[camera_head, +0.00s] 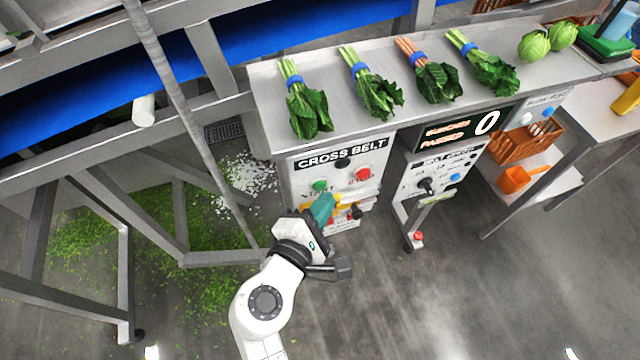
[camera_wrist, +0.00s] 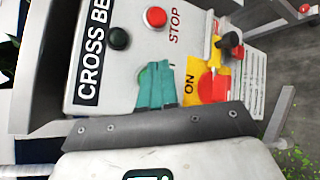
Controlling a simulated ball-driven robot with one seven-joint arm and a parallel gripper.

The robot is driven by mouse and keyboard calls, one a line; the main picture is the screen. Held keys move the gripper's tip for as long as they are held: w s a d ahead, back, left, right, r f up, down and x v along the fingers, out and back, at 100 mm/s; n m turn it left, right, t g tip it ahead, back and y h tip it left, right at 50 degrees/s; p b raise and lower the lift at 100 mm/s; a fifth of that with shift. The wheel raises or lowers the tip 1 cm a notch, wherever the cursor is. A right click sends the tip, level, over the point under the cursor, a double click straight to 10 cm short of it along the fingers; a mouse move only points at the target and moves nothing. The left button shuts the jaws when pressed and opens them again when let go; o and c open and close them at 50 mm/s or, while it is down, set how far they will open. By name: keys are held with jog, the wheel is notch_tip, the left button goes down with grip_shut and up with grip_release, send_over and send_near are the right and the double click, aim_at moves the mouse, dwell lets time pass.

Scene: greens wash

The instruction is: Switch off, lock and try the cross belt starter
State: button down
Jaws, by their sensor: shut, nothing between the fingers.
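The cross belt starter (camera_head: 335,158) is a pale box under the bench front, with a black CROSS BELT label (camera_wrist: 92,50). It has a red STOP button (camera_head: 362,174), also in the wrist view (camera_wrist: 155,17), and a dark round lamp (camera_wrist: 119,38). My gripper (camera_head: 323,208) has teal fingers, shut and empty, in front of the green START button (camera_head: 320,186). In the wrist view the fingers (camera_wrist: 157,88) partly cover that button; contact is unclear. Beside them is a yellow plate (camera_wrist: 190,78) marked ON with a red switch (camera_wrist: 212,86). A black-and-red part (camera_wrist: 231,43) sits beyond it.
Banded greens (camera_head: 308,110) lie on the bench above. Grey frame legs (camera_head: 180,210) and scraps (camera_head: 215,270) are on the left.

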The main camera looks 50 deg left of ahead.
jog(key=shift+a, duration=0.1)
jog(key=shift+w+a, duration=0.1)
jog(key=shift+a, duration=0.1)
jog(key=shift+w+a, duration=0.2)
jog(key=shift+a, duration=0.2)
dwell(0.8)
dwell(0.3)
jog(key=shift+s+d, duration=0.35)
jog(key=shift+d, duration=0.4)
jog(key=d, duration=0.1)
jog(key=s+d+p, duration=0.1)
jog(key=d, duration=0.1)
jog(key=s+d+p, duration=0.1)
jog(key=shift+d, duration=0.35)
dwell(0.7)
